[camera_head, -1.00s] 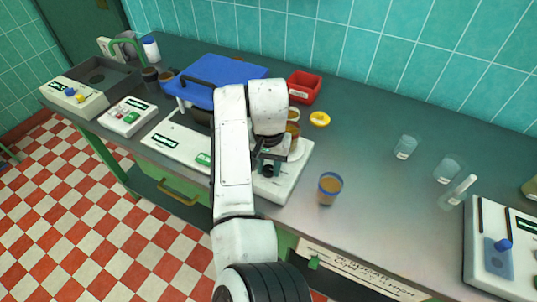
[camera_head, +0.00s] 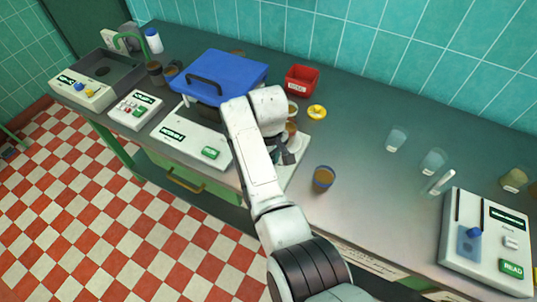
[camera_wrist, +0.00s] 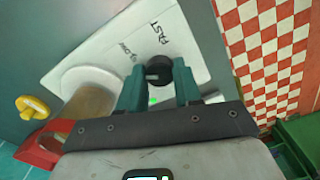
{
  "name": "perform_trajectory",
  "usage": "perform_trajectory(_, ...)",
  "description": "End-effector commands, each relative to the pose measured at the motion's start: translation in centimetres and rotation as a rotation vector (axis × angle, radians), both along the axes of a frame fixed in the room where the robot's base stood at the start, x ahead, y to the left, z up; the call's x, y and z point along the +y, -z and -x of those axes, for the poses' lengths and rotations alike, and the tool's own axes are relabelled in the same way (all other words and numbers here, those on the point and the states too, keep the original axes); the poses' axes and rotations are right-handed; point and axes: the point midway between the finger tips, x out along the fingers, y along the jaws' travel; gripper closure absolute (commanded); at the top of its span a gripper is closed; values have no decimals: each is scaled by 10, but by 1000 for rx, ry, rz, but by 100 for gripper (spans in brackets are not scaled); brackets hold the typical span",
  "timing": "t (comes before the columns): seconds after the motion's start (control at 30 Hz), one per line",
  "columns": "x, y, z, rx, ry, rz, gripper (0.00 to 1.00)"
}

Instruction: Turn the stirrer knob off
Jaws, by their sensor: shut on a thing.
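The stirrer is a white unit; its white casing shows in the head view (camera_head: 289,176) and in the wrist view (camera_wrist: 190,52). Its dark round knob (camera_wrist: 158,66) has a pale mark toward the left. Handwritten "FAST" and what looks like "SLOW" are beside it. My gripper (camera_wrist: 160,76) is shut on the knob, with one green finger on each side. A small green light shows between the fingers. In the head view my gripper (camera_head: 287,156) is over the stirrer's front, and the knob is hidden.
A brown-filled beaker (camera_wrist: 90,101) stands on the stirrer's round white plate (camera_wrist: 78,78). A cup (camera_head: 323,179) is close to the right. Glass beakers stand farther right.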

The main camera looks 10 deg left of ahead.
Motion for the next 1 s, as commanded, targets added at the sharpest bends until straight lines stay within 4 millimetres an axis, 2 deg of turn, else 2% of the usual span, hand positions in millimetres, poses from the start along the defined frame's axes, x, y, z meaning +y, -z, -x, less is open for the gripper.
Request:
perform_trajectory(0.5,1,-2,-1,-4,-405,-2,97)
perform_trajectory(1.0,2,-2,-1,-6,-530,-4,97)
